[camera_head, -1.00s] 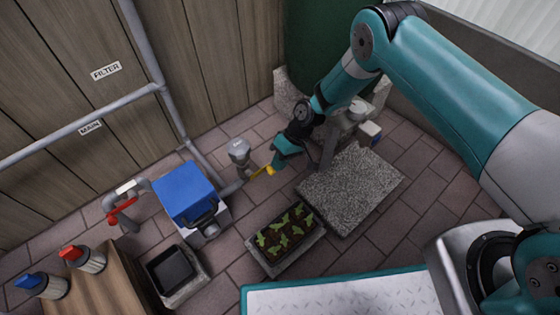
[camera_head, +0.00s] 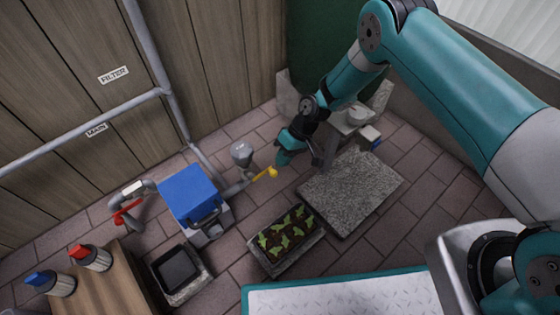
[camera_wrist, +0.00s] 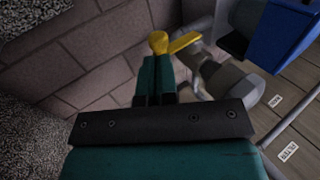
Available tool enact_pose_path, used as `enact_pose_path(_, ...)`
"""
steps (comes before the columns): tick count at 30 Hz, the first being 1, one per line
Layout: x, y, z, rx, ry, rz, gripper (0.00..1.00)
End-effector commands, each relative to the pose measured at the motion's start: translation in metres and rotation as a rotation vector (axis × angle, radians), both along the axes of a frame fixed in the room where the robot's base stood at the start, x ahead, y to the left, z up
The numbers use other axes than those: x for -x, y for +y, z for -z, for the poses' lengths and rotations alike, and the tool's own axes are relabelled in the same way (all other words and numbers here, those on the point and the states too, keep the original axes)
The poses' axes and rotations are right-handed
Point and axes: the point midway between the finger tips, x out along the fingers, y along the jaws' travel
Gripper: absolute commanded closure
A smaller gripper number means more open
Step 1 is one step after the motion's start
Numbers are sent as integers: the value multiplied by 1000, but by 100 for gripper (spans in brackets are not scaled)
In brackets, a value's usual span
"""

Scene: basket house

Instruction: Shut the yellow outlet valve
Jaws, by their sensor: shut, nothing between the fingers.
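The yellow outlet valve handle (camera_head: 263,174) is a short lever with a rounded knob at its end. In the head view it points right, away from the blue-lidded box, roughly in line with the grey pipe. It also shows in the wrist view (camera_wrist: 185,41), with its knob just beyond my fingertips. My gripper (camera_head: 282,158) is shut and empty, angled down just above and right of the knob. It also shows in the wrist view (camera_wrist: 156,62). I cannot tell whether the fingertips touch the knob.
A blue-lidded box (camera_head: 187,193) and a grey upright fitting (camera_head: 241,154) stand beside the valve. A planter with seedlings (camera_head: 285,240) and a stone slab (camera_head: 350,190) lie in front. A red-handled valve (camera_head: 126,211) is further left. Some brick floor is clear.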

Motion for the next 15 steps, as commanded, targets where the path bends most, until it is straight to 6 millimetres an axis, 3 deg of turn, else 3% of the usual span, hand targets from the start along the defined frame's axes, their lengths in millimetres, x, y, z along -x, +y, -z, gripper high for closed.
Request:
enact_pose_path(1,-6,-9,-20,0,-4,8,100)
enact_pose_path(6,-18,-34,-58,5,-5,15,100)
enact_pose_path(15,-34,-63,-106,9,-6,17,100)
